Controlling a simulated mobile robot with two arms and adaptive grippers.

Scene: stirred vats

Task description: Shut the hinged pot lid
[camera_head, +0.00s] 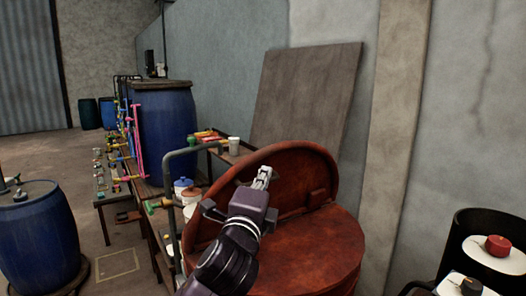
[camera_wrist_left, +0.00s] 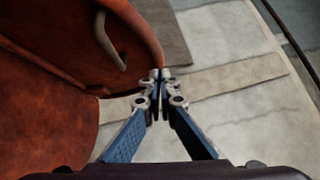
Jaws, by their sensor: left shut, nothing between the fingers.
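The large rust-red pot (camera_head: 310,262) stands in front of me in the head view. Its hinged lid (camera_head: 318,165) is raised, standing up steeply at the back of the pot. In the left wrist view the lid (camera_wrist_left: 75,25) fills the upper left, with a curved handle (camera_wrist_left: 108,42) on its face. My left gripper (camera_head: 263,176) is shut and empty. In the head view it overlaps the lid's face. In the wrist view its fingertips (camera_wrist_left: 160,76) are by the lid's rim; I cannot tell whether they touch. My left arm hides part of the pot. My right gripper is not in view.
A grey bent pipe (camera_head: 170,185) rises left of the pot. Blue barrels (camera_head: 163,125) and a bench with jars and coloured valves stand to the left. A wooden board (camera_head: 305,95) leans on the wall behind. A black drum (camera_head: 490,225) stands at the right.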

